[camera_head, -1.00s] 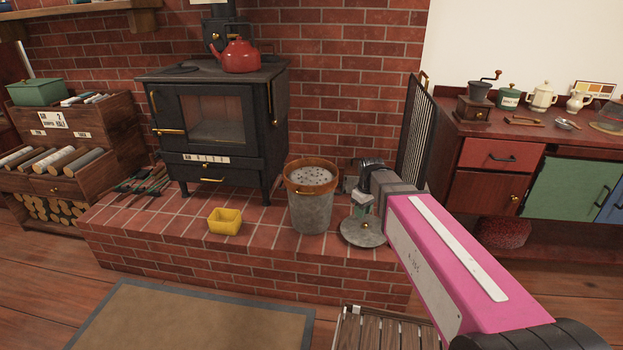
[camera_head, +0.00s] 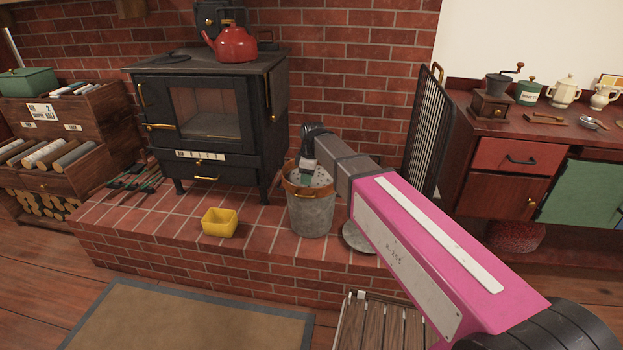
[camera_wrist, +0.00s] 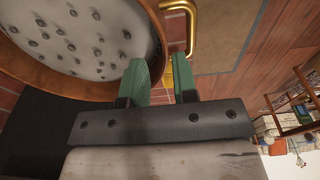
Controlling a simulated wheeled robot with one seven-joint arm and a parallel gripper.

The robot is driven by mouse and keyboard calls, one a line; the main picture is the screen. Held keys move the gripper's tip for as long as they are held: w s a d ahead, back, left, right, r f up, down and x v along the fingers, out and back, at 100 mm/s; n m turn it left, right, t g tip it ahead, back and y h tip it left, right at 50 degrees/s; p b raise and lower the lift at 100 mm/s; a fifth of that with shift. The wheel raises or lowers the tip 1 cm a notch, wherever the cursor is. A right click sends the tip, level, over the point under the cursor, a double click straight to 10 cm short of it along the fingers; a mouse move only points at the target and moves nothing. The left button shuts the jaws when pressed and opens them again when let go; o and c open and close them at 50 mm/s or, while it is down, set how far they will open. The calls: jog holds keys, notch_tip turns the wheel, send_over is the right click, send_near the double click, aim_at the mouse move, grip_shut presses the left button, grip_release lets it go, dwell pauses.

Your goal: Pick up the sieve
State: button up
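The sieve (camera_head: 298,191) has a brown rim and a pale bottom with dark holes. It sits on top of a grey metal bucket (camera_head: 313,217) on the brick hearth. In the wrist view the sieve (camera_wrist: 75,42) fills the upper left, with a brass handle (camera_wrist: 192,20) on its right side. My gripper (camera_head: 305,179) is over the sieve in the head view and hides part of it. In the wrist view the two green fingers of my gripper (camera_wrist: 160,65) are apart, beside the rim. The handle lies ahead of the fingertips, and nothing is clearly held.
A yellow box (camera_head: 220,223) stands on the hearth (camera_head: 150,226) left of the bucket. The black stove (camera_head: 205,120) with a red kettle (camera_head: 236,46) is behind. A black fire screen (camera_head: 424,130) and a red cabinet (camera_head: 490,190) stand to the right.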

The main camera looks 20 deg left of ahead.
aim_at(306, 192)
jog(key=shift+s+a+f, duration=0.1)
jog(key=shift+a+f, duration=0.05)
jog(key=shift+f, duration=1.55)
jog(key=shift+s+a+f, duration=0.1)
jog(key=shift+f, duration=1.55)
grip_shut()
